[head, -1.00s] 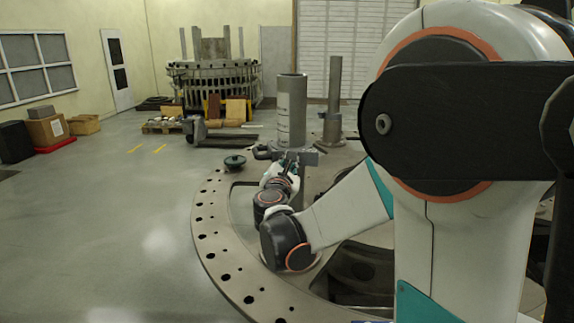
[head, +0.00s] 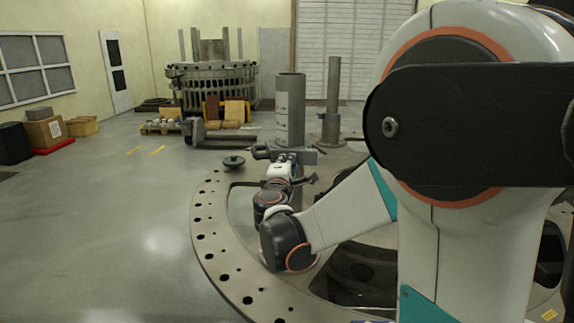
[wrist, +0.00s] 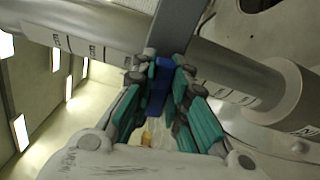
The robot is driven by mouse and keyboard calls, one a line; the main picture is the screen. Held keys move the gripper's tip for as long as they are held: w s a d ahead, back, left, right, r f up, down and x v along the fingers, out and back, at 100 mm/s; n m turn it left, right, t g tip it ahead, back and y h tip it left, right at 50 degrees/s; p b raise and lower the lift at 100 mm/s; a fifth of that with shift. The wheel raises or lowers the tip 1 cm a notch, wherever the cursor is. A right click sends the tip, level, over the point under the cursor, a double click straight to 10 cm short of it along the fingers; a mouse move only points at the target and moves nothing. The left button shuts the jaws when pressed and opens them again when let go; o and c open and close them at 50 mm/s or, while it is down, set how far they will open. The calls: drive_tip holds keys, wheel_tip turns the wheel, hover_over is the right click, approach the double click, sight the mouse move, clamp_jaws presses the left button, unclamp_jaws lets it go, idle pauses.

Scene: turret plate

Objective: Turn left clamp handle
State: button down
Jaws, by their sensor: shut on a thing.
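The left clamp (head: 302,156) is a grey metal piece at the foot of the tall grey cylinder (head: 291,112) in the head view. In the wrist view, a flat grey bar (wrist: 180,27) comes down from the top and ends in a blue part (wrist: 159,88), which I take as the clamp handle. My gripper (wrist: 162,88) is shut on the blue part, with teal-padded fingers on both sides. In the head view my gripper (head: 284,163) is small and lies against the clamp; its fingertips are hard to make out there.
The round turret plate (head: 207,234) has a rim of holes and large openings. A thinner post (head: 333,100) stands right of the cylinder. A small dark green disc-shaped part (head: 233,162) sits at the plate's far left edge. Open floor (head: 110,230) lies left.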

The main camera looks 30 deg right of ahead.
drive_tip(key=shift+m, duration=0.6)
drive_tip(key=c, duration=1.6)
unclamp_jaws()
drive_tip(key=shift+o, duration=0.2)
drive_tip(key=v, duration=1.2)
drive_tip(key=shift+s+f+m, duration=0.1)
drive_tip(key=shift+s+m, duration=0.05)
drive_tip(key=shift+m, duration=0.15)
